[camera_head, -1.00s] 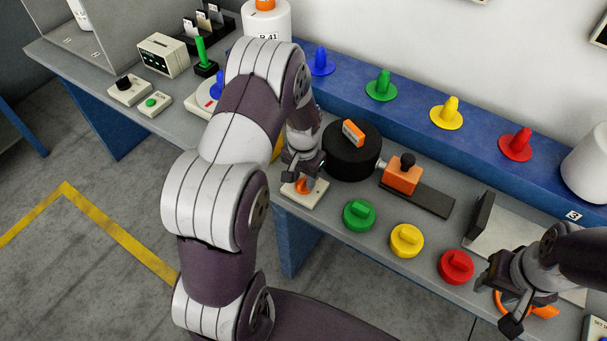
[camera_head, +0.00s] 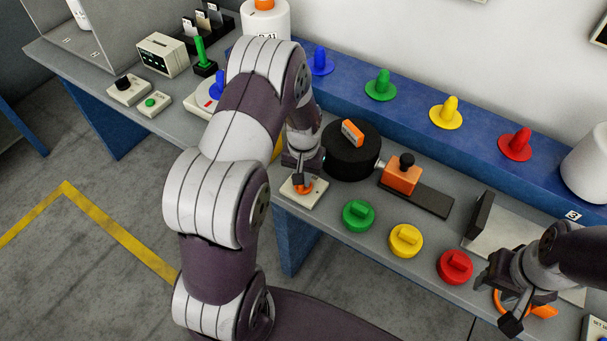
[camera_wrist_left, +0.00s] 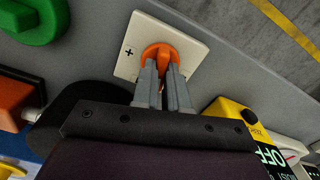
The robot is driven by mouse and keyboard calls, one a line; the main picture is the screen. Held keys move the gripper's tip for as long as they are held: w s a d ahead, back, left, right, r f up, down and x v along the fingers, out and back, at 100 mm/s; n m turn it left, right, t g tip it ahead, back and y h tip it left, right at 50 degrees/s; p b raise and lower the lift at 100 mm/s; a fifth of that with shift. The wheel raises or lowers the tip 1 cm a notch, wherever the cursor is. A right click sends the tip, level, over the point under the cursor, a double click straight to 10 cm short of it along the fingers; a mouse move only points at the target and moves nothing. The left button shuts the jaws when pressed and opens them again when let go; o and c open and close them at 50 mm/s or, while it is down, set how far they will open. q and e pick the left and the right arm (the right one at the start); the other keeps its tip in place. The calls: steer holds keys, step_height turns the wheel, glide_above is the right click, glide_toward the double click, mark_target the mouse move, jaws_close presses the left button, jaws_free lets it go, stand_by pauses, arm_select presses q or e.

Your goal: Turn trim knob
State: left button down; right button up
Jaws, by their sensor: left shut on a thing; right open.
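The trim knob (camera_wrist_left: 160,56) is orange and sits on a square cream plate (camera_wrist_left: 127,66) with a plus mark. My left gripper (camera_wrist_left: 162,76) comes down over it, its two grey fingers shut on the knob's raised grip. In the head view the knob (camera_head: 303,187) shows at the table's front edge, partly hidden by the left gripper (camera_head: 301,178) above it. My right gripper (camera_head: 497,300) is open at the lower right, over an orange-handled item (camera_head: 541,311) that it partly hides.
A black round turntable (camera_head: 352,163) with an orange block stands just behind the knob. An orange slide block (camera_head: 402,174) is to its right. A yellow device (camera_wrist_left: 232,117) is close by in the wrist view.

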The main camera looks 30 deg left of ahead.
arm_select(q)
steer(key=n, duration=0.6)
steer(key=shift+r+n+p, duration=0.1)
steer(key=shift+n+p, duration=0.2)
stand_by(0.4)
steer(key=c, duration=1.3)
jaws_free()
steer(key=shift+o, duration=0.7)
step_height(320, 180, up, 13)
steer(key=b, duration=0.1)
steer(key=shift+b, duration=0.4)
